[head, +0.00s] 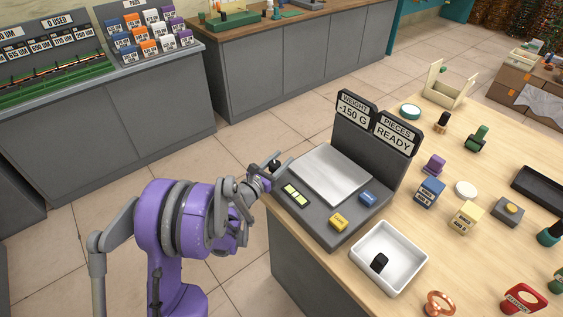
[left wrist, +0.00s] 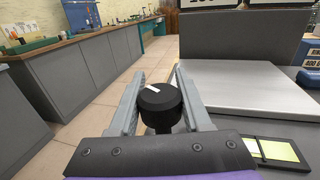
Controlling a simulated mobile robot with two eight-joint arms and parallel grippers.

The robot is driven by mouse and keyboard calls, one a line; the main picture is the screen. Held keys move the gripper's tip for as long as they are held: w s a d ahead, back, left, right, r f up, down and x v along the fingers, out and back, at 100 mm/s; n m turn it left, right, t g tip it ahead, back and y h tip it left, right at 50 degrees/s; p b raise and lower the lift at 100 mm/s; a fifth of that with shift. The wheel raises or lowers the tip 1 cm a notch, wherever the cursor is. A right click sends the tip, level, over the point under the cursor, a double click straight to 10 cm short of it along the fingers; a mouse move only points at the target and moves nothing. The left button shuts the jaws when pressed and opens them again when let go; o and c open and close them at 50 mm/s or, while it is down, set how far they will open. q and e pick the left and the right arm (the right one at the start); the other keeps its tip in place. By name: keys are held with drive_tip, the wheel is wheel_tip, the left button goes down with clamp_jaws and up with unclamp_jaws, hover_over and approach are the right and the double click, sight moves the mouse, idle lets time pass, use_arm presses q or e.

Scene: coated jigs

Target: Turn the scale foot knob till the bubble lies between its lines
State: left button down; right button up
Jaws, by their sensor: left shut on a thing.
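The scale (head: 318,212) stands at the table's left edge, with a light metal plate (head: 330,173) and two signs reading "WEIGHT -150 G" and "PIECES READY". The window also shows at the lower right of the left wrist view (left wrist: 275,150). The black foot knob (left wrist: 160,104) with a white mark sits between the fingers of my left gripper (left wrist: 160,98), which is shut on it. In the head view my left gripper (head: 274,172) is at the scale's left corner. My right gripper is not in view.
A white tray (head: 358,262) with a black piece stands in front of the scale. Blue and yellow buttons (head: 339,221) are on the scale. Blocks, a white disc and stamps lie to the right. Open floor (head: 240,147) lies left of the table.

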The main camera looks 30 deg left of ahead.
sight(271, 169)
use_arm(q)
drive_tip(key=shift+c, duration=1.8)
unclamp_jaws()
drive_tip(key=s, duration=0.3)
drive_tip(key=s+a+b, duration=0.1)
drive_tip(key=s, duration=0.6)
drive_tip(key=shift+s+a, duration=0.25)
drive_tip(key=shift+s, duration=0.1)
drive_tip(key=shift+d, duration=0.1)
